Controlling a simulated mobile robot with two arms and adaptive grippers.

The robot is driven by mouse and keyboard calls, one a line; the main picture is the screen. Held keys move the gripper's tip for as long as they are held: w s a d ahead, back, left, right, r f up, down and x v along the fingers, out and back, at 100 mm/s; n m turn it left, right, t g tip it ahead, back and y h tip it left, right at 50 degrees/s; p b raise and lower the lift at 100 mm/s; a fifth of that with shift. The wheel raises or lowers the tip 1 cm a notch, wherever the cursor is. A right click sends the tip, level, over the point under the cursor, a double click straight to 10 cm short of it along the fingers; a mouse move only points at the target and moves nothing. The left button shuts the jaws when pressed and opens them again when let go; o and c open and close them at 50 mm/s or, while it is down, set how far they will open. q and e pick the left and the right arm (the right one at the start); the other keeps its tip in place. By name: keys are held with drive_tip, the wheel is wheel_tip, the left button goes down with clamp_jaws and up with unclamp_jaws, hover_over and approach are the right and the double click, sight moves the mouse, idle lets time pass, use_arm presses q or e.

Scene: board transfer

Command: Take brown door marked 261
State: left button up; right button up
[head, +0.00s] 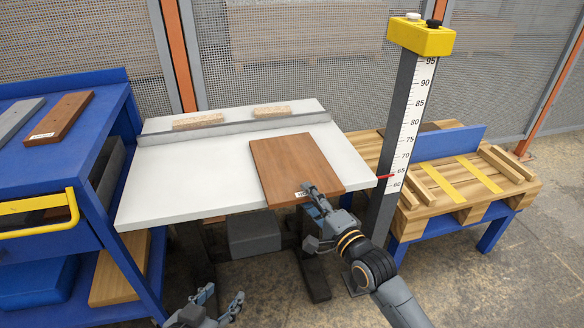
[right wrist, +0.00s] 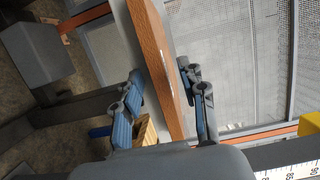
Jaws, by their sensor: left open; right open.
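A brown board (head: 292,165) lies flat on the white lift table (head: 190,175), its front edge by the table's front edge. A small white label sits at its front edge; I cannot read the number. My right gripper (head: 313,217) is open at the board's front edge, one finger above and one lower. In the right wrist view the board (right wrist: 160,60) runs edge-on between the open fingers (right wrist: 160,95); I cannot tell whether they touch it. My left gripper (head: 221,299) is open and empty, low in front of the table.
Another labelled brown board (head: 60,118) and a grey one (head: 18,115) lie on a blue cart (head: 95,130) at left. A height post (head: 400,125) stands right of the table, its red pointer near 65. Mesh fencing closes the back.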

drive_tip(key=shift+w+a, duration=0.1)
clamp_jaws()
drive_tip(key=shift+r, duration=0.15)
